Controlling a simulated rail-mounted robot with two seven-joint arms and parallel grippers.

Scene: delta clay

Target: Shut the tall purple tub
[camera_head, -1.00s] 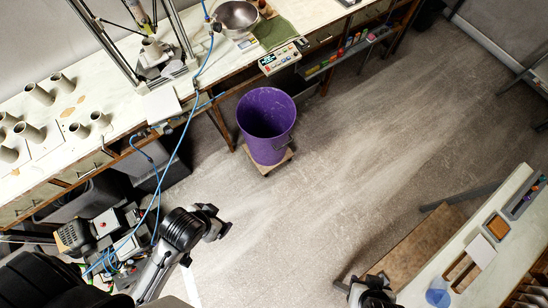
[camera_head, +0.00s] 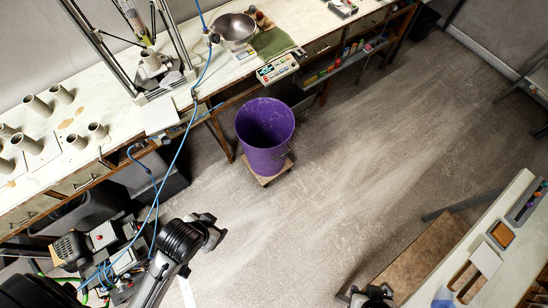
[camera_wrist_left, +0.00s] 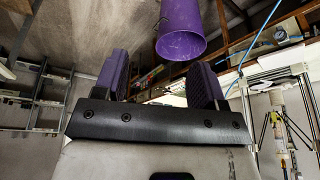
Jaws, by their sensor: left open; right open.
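The tall purple tub (camera_head: 266,155) stands upright on the floor beside the long bench, with its mouth uncovered and its inside showing. I see no lid that clearly belongs to it. My left gripper (camera_head: 212,232) is in front of the tub, to its lower left in the head view, and apart from it. In the left wrist view, its two purple-padded fingers (camera_wrist_left: 161,72) are spread with nothing between them. The tub (camera_wrist_left: 180,22) shows beyond them, mouth downward in that picture. My right gripper (camera_head: 372,293) is at the bottom edge, partly cut off, near the right-hand table; it is open.
A low wooden dolly (camera_head: 268,178) is under the tub. The long bench (camera_head: 110,110) runs behind it with clay cups, a metal bowl (camera_head: 236,28) and a blue hose (camera_head: 182,140). A table (camera_head: 500,278) stands at lower right. The floor right of the tub is clear.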

